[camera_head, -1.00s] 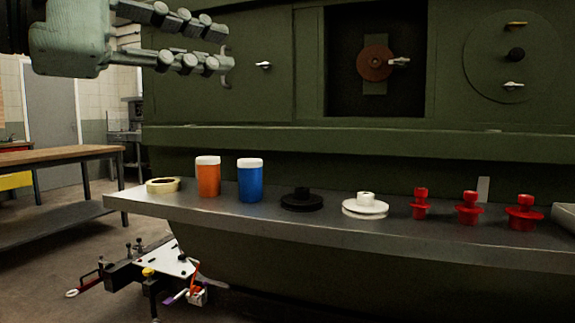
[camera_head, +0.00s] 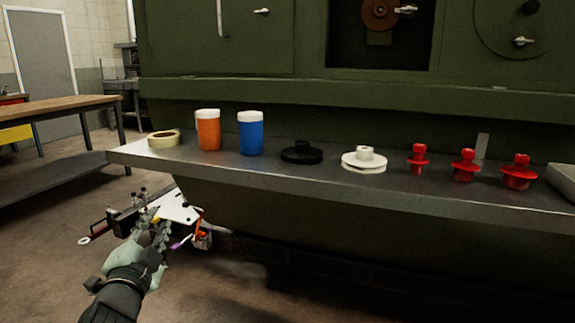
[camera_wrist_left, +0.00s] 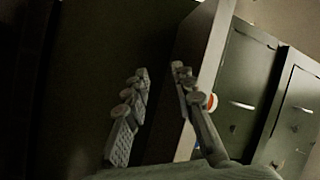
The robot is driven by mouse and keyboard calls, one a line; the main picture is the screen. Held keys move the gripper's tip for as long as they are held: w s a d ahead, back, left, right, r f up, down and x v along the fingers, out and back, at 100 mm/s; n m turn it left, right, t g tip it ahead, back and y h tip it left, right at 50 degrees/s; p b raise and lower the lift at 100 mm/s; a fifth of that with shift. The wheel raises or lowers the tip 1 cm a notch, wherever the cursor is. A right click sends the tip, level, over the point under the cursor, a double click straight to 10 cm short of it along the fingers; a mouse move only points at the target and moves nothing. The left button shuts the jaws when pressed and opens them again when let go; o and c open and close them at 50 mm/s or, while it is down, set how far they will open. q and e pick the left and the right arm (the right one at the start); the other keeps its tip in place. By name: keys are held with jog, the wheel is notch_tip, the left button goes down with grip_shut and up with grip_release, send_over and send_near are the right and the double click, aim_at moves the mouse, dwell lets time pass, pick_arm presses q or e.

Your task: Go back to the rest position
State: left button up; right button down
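My left gripper (camera_head: 157,222) is low at the left of the head view, below the front edge of the metal shelf (camera_head: 330,190). Its two fingers point up and away, in front of the white-topped stand (camera_head: 180,208) on the floor side. In the left wrist view the fingers of this gripper (camera_wrist_left: 158,72) are apart with nothing between them. It is open and empty. My right gripper is in neither view.
On the shelf stand a tape roll (camera_head: 163,138), an orange jar (camera_head: 208,132), a blue jar (camera_head: 251,135), a black disc (camera_head: 301,154), a white disc (camera_head: 363,161) and several red plugs (camera_head: 465,168). A wooden bench (camera_head: 70,108) is at left.

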pick_arm(q)
jog(key=s+a+f+n+g, duration=0.1)
jog(key=s+f+n+g, duration=0.2)
jog(key=f, duration=0.5)
jog(key=s+a+f+n+g+y, duration=0.1)
jog(key=s+f+g, duration=0.1)
jog(key=s+f, duration=0.45)
jog(key=s+a+f+n+g, duration=0.1)
jog(key=s+f+n+g, duration=0.15)
jog(key=f, duration=0.75)
jog(key=s+d+f+n+g, duration=0.1)
jog(key=s+f+g, duration=0.3)
jog(key=s+f, duration=0.3)
jog(key=s+d+f+n+g+h+p, duration=0.1)
jog(key=s+f+g, duration=0.3)
jog(key=s, duration=0.9)
notch_tip(320, 180, down, 4)
jog(key=shift+d+r+h, duration=0.1)
jog(key=shift+d+h, duration=0.2)
jog(key=shift+d, duration=0.25)
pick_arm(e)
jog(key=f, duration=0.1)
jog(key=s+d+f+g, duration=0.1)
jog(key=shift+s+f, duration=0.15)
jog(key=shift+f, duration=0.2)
